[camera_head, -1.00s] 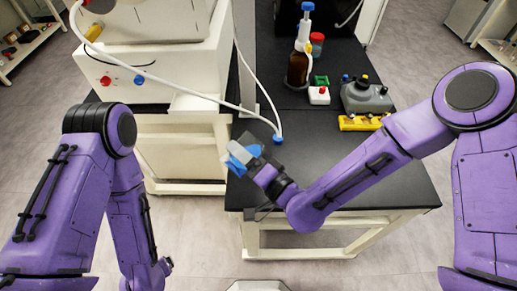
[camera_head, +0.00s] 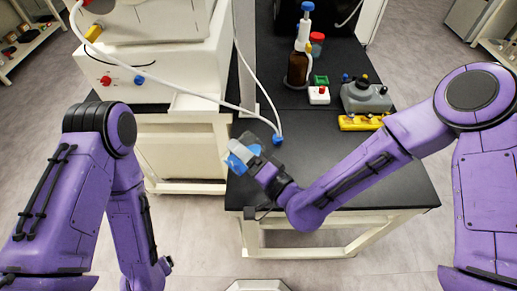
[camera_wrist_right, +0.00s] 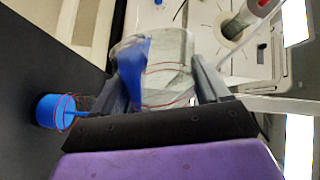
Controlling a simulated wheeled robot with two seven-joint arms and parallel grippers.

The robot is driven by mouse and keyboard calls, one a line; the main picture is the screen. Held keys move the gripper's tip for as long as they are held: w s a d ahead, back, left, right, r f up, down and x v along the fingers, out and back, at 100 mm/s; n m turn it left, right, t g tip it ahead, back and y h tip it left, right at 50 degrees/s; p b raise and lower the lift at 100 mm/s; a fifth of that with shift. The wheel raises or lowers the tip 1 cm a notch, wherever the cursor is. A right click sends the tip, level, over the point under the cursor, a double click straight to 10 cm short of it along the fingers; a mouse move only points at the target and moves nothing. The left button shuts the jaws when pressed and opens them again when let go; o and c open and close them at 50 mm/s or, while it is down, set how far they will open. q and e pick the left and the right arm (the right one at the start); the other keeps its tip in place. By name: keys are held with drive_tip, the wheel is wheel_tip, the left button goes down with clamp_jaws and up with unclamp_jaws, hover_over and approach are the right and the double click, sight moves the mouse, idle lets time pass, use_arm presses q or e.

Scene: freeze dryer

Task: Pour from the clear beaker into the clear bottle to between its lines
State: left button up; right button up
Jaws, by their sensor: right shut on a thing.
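My right gripper (camera_head: 250,150) is shut on the clear beaker (camera_head: 236,163), over the near left corner of the black bench. In the right wrist view the beaker (camera_wrist_right: 172,75) sits tilted between the two fingers, with a blue patch (camera_wrist_right: 133,70) along one side. Thin red curved lines show across the clear wall; I cannot tell which vessel they belong to. I cannot make out the clear bottle as a separate thing; it may be hidden by the beaker and gripper. The liquid level is unclear. My left gripper is out of view; only its arm shows at the left.
A blue-ended white hose (camera_head: 278,138) ends close right of the gripper. Behind stand a brown pump bottle (camera_head: 298,68), a grey device (camera_head: 367,97) and a yellow rack (camera_head: 361,122). The white freeze dryer (camera_head: 160,65) is at back left. The bench front (camera_head: 380,185) is clear.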

idle(0.6)
